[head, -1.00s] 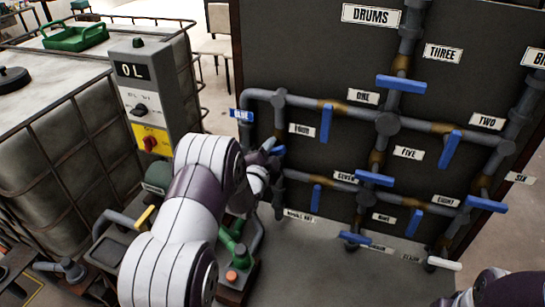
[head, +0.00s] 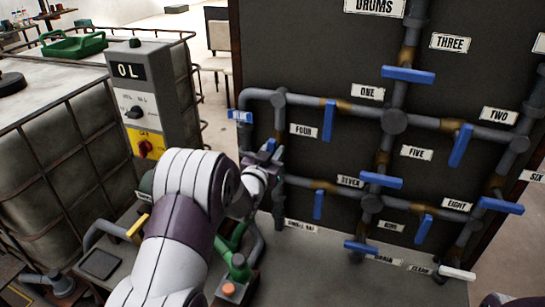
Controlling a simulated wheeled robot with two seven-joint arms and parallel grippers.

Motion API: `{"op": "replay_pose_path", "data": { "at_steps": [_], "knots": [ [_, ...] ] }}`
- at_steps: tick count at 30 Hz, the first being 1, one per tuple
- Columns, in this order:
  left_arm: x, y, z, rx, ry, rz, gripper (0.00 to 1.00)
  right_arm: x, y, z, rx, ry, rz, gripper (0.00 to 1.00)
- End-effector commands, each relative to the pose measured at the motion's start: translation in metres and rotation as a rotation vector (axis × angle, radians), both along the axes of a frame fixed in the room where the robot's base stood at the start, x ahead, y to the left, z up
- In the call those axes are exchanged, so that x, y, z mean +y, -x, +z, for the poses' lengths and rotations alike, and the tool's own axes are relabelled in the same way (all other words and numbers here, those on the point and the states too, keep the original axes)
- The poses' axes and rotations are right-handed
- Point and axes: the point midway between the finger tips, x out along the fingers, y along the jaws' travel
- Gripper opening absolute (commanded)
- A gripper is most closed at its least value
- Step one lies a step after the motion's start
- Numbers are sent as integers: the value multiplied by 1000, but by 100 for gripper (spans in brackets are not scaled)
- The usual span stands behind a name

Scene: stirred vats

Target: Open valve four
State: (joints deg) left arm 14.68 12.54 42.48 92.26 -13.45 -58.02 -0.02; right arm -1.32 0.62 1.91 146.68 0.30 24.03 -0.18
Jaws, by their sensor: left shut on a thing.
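The FOUR label (head: 303,130) is beside the left vertical pipe of the dark pipe panel. The blue handle of valve four (head: 270,146) is on that pipe, mostly hidden by my left gripper (head: 268,156). My left gripper is shut on this handle, with a little blue showing at its fingers. How far the handle is turned cannot be told. My right gripper is not in view; only a bit of my right arm shows at the bottom right.
Other blue handles are close by: one under the top pipe (head: 328,119), one by SEVEN (head: 318,204) and one at the far left (head: 240,117). A grey control box (head: 140,95) and a caged tank (head: 50,140) stand left. Green pipework (head: 238,266) is below my left arm.

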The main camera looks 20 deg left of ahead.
Motion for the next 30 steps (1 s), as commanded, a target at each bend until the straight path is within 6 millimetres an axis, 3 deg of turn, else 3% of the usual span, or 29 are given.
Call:
{"op": "replay_pose_path", "data": {
  "at_steps": [10, 26, 27, 28, 30],
  "knots": [
    [0, 0, -2, -4, 122, -1, 0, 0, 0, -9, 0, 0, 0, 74],
    [0, 0, -1, -5, 144, 0, 0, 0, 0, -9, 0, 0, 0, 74],
    [0, 0, -1, -5, 143, 0, 37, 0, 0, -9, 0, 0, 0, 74],
    [0, 0, -1, -5, 143, 0, 47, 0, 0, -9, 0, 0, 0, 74],
    [0, 0, -1, -5, 143, 0, 48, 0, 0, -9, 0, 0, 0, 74]
  ]
}}
